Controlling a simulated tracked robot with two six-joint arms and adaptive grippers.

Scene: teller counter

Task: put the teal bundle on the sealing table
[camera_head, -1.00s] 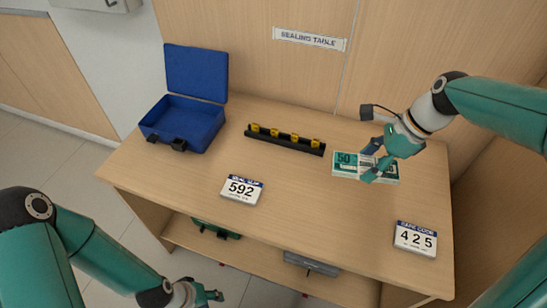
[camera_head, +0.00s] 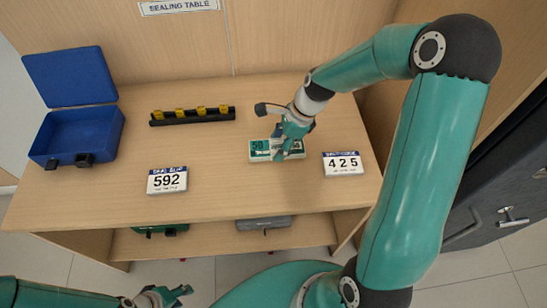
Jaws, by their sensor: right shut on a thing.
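The teal bundle (camera_head: 261,152) is a flat block with a white band and the number 50 on its top. It is over the right part of the sealing table (camera_head: 235,195), just left of the 425 card. My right gripper (camera_head: 279,152) is shut on it from above and hides part of its right half. The bundle looks level and close to the tabletop; I cannot tell whether it touches. My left gripper (camera_head: 181,296) is empty, low at the bottom edge in front of the table, its fingers looking apart.
An open blue case (camera_head: 90,130) stands at the table's left. A black rack with yellow pieces (camera_head: 192,115) is at the back. Cards 592 (camera_head: 167,180) and 425 (camera_head: 343,164) lie nearer the front. A grey box (camera_head: 263,223) is on the shelf below. A dark cabinet (camera_head: 490,170) stands right.

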